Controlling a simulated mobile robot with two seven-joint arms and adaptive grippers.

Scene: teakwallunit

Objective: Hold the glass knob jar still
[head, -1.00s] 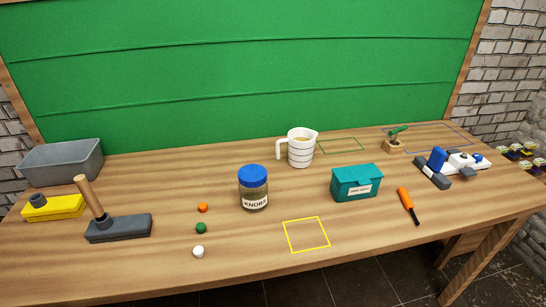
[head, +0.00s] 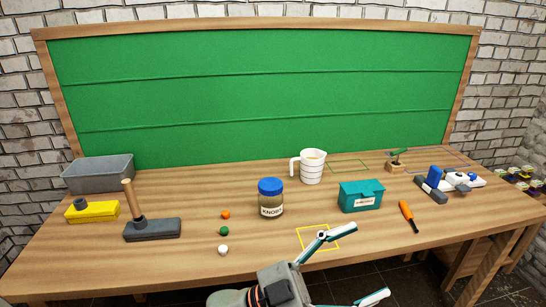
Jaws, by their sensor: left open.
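The glass knob jar (head: 271,199) stands upright on the wooden table, with a blue lid and a white label that reads as "KNOBS". My left gripper (head: 352,266) is in the lower middle of the head view, in front of the jar and to its right. Its two fingers are spread wide, with nothing between them. One finger overlaps the yellow square outline (head: 303,240) on the table. The gripper is apart from the jar. My right gripper is not in view.
Orange, green and white knobs (head: 223,249) lie left of the jar. A white measuring jug (head: 312,167) stands behind it, and a teal box (head: 361,195) and an orange-handled screwdriver (head: 407,211) are to the right. A dark block with a wooden handle (head: 152,230) stands left.

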